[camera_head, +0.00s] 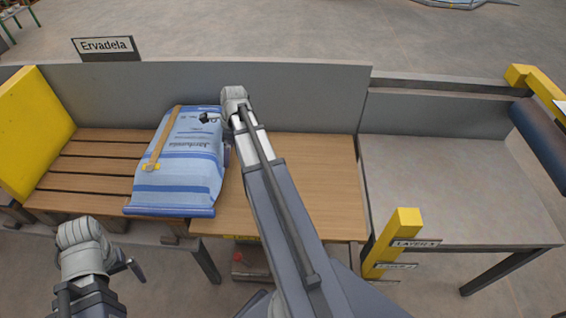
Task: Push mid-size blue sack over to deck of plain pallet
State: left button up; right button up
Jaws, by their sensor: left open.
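The blue sack (188,180), pale blue with darker bands and print, lies flat near the middle left. It lies across the right part of a slatted wooden deck (85,172), which looks like the plain pallet, and borders the smooth wooden top (310,180). A tan strip (165,135) with a yellow end lies over the sack's left part. My right arm crosses the smooth top, and its small dark gripper (208,118) points left at the sack's upper right; contact and jaw opening are unclear. My left gripper (133,268) is open and empty, low in front of the deck.
A yellow block (35,130) stands at the deck's left end. A grey wall (300,95) with an "Ervadela" sign (106,48) runs behind. A grey table (450,190) and a yellow post (395,240) stand to the right.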

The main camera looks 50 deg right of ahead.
aim_at(155, 148)
jog(key=shift+w+a, duration=1.2)
jog(key=shift+w, duration=0.3)
jog(key=shift+w+a, duration=1.25)
jog(key=shift+w, duration=0.25)
jog(key=shift+w+a, duration=1.2)
jog(key=shift+w, duration=0.3)
jog(key=shift+w+a, duration=1.45)
jog(key=shift+w, duration=0.4)
jog(key=shift+w+a, duration=1.5)
jog(key=shift+w, duration=0.3)
jog(key=shift+w+a, duration=1.45)
jog(key=shift+w, duration=0.4)
jog(key=shift+w+a, duration=1.45)
jog(key=shift+w, duration=0.35)
jog(key=shift+w+a, duration=1.45)
jog(key=shift+w, duration=0.4)
jog(key=shift+w+a, duration=1.45)
jog(key=shift+w, duration=0.35)
jog(key=shift+w+a, duration=0.95)
jog(key=shift+w, duration=0.25)
jog(key=shift+w+a, duration=0.95)
jog(key=shift+w, duration=0.25)
